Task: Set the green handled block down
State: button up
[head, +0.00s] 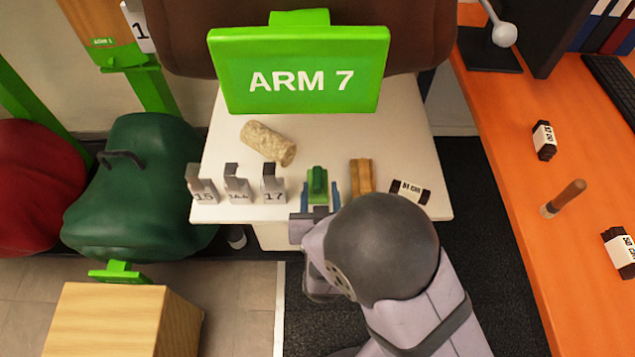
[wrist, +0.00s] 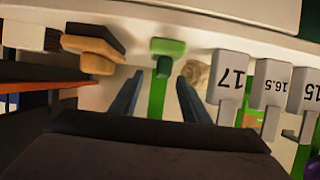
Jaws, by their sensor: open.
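The green handled block (head: 317,180) stands upright on the white table (head: 405,140), near its front edge. My gripper (head: 320,190) is at the block, with one blue finger on each side of it. In the wrist view the block (wrist: 168,47) shows between and just beyond the fingertips of my gripper (wrist: 160,78), which are spread with gaps beside it. The fingers do not close on it. The block's lower part is partly hidden by my arm in the head view.
Grey gauges marked 15, 16.5 and 17 (head: 273,185) stand left of the block. A tan-brown block (head: 361,176) stands close on its right, then a labelled dark brush (head: 410,191). A cork-like roll (head: 267,143) lies behind. The green ARM 7 sign (head: 300,70) rises at the back.

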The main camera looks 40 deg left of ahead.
aim_at(318, 182)
jog(key=shift+a+x, duration=0.2)
jog(key=shift+x, duration=2.8)
jog(key=shift+s+r, duration=0.15)
jog(key=shift+r, duration=0.05)
grip_shut()
